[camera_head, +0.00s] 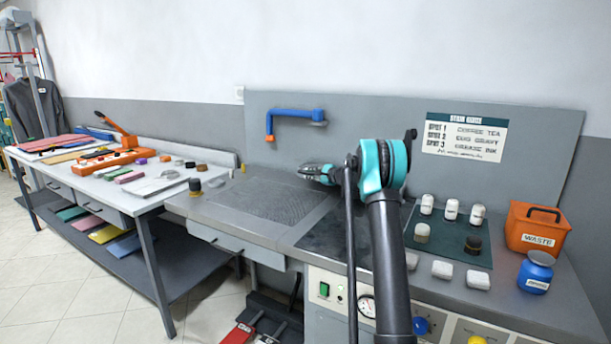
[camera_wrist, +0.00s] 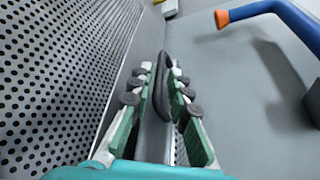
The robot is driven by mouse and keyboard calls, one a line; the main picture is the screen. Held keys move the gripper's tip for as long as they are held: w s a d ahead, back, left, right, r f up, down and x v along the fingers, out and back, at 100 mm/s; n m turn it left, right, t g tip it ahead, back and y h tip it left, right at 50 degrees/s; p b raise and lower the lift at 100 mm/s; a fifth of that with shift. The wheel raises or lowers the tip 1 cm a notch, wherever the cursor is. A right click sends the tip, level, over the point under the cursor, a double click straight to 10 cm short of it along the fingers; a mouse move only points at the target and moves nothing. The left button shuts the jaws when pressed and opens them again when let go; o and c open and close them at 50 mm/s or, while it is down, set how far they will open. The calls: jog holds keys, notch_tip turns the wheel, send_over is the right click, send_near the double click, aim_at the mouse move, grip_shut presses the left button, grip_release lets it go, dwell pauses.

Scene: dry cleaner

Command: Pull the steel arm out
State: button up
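A blue arm (camera_head: 291,113) with an orange tip is fixed to the grey back panel above the worktop; no bare steel arm stands out clearly. The blue arm also shows at the upper right of the wrist view (camera_wrist: 275,12). My gripper (camera_head: 303,171) is over the worktop, below and to the right of the blue arm's orange tip, and apart from it.
A perforated plate (camera_head: 262,205) is set in the worktop and fills the wrist view's left side. White-capped bottles, an orange waste bin (camera_head: 537,228) and a blue jar (camera_head: 536,272) stand at the right. A side table (camera_head: 150,205) holds coloured blocks and an orange press.

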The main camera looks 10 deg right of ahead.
jog(key=shift+x, duration=1.45)
grip_shut()
